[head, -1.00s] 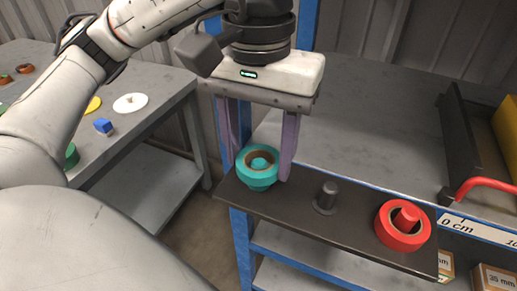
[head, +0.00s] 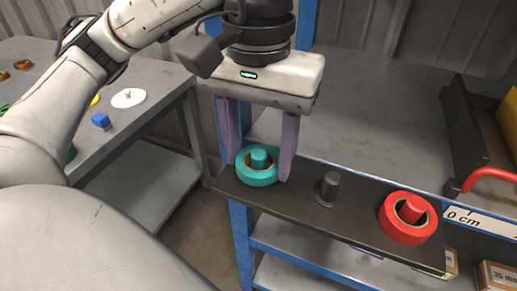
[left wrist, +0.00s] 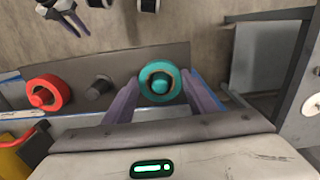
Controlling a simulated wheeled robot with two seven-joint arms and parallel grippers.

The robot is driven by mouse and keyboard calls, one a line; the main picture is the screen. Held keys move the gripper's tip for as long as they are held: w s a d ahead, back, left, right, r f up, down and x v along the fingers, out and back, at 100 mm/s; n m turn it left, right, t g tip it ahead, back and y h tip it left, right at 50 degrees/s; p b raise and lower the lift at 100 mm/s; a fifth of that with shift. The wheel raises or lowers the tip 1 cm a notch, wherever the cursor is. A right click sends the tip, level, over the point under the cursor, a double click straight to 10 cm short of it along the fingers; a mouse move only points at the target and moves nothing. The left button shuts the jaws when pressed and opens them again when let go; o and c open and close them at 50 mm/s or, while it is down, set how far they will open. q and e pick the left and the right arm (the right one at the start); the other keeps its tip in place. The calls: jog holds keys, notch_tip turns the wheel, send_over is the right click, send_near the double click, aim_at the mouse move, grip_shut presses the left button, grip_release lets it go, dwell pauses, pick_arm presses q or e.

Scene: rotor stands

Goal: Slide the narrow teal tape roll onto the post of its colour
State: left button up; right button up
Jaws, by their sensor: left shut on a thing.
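The narrow teal tape roll (head: 257,179) is around the teal post (head: 258,157) at the left end of a dark rack board (head: 300,199). The post's top stands up through the roll's hole. The roll looks level and low on the post; whether it touches the board is hard to see. My left gripper (head: 258,172) points down and is shut on the roll, one purple finger on each side. In the left wrist view the roll (left wrist: 146,76) circles the post (left wrist: 160,87) between the fingers.
A bare dark grey post (head: 328,188) stands mid-board. A red roll (head: 403,230) sits around a red post (head: 412,207) at the right end. A table at left holds a blue block (head: 101,121) and a white disc (head: 128,98).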

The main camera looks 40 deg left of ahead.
pick_arm(q)
jog(key=shift+f, duration=0.35)
dwell(0.4)
jog(key=o, duration=1.5)
jog(key=shift+o, duration=0.2)
